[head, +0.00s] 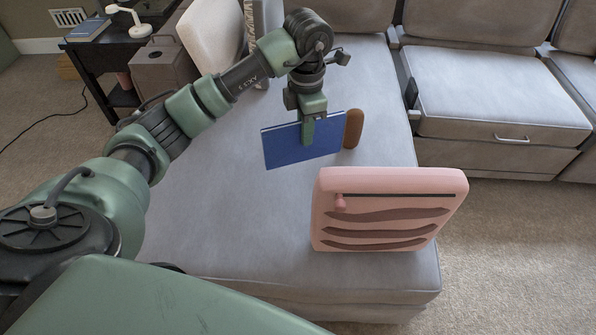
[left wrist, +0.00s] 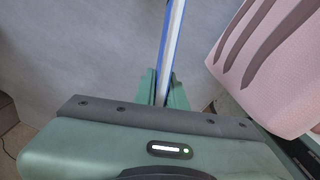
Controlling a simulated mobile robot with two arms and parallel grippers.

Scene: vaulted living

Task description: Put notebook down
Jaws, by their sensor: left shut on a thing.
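A blue notebook (head: 290,148) is held upright on its edge in my left gripper (head: 308,132), over the grey sofa seat. The gripper comes down from above and is shut on the notebook's upper edge. In the left wrist view the notebook (left wrist: 174,35) shows edge-on as a thin blue and white strip between the fingers (left wrist: 163,88). I cannot tell whether its lower edge touches the seat (head: 220,200). My right gripper is not in view.
A pink cushion-like object (head: 385,195) with dark wavy stripes stands on the seat in front, right of the notebook. A brown rounded object (head: 353,128) is just behind the notebook's right end. A dark side table (head: 95,60) is at the back left. The seat's left part is clear.

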